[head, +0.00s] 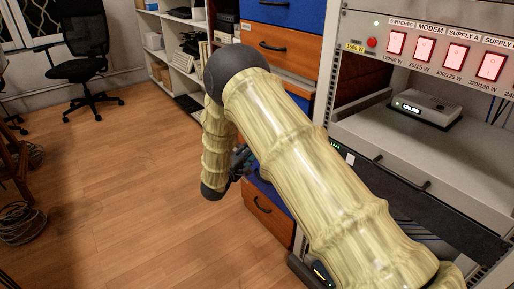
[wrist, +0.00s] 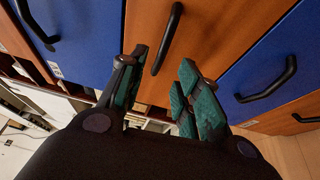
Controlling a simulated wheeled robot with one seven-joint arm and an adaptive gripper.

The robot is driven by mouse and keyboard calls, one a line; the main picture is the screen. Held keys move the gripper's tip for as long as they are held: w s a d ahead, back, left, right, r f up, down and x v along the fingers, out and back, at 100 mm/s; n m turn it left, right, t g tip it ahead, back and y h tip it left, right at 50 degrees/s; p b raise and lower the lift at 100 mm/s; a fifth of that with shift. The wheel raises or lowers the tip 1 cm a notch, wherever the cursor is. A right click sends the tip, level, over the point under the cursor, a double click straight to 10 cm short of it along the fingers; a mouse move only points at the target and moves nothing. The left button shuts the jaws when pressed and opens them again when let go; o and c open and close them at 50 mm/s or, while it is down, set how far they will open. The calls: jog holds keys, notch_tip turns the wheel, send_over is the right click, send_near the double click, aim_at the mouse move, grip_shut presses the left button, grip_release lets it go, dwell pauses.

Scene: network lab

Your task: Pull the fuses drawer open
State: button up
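A drawer cabinet with orange and blue fronts stands beside the rack. In the wrist view an orange drawer front (wrist: 205,35) with a black bar handle (wrist: 167,38) faces my gripper (wrist: 160,85). The gripper is open, its teal-padded fingers apart with nothing between them. The handle lies ahead of the gap between the fingertips, with no contact visible. Small labels on the drawers are unreadable, so I cannot tell which is the fuses drawer. In the head view my gripper (head: 240,160) is mostly hidden behind my arm, which also covers the cabinet's middle drawers.
Blue drawers (wrist: 80,30) with black handles flank the orange front. A rack with a red-switch panel (head: 430,45) and a modem (head: 425,108) stands at right. White shelves (head: 185,55) and an office chair (head: 82,50) are at the back.

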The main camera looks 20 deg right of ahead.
jog(key=shift+b+x, duration=0.6)
jog(key=shift+x, duration=2.3)
jog(key=shift+c, duration=0.5)
grip_shut()
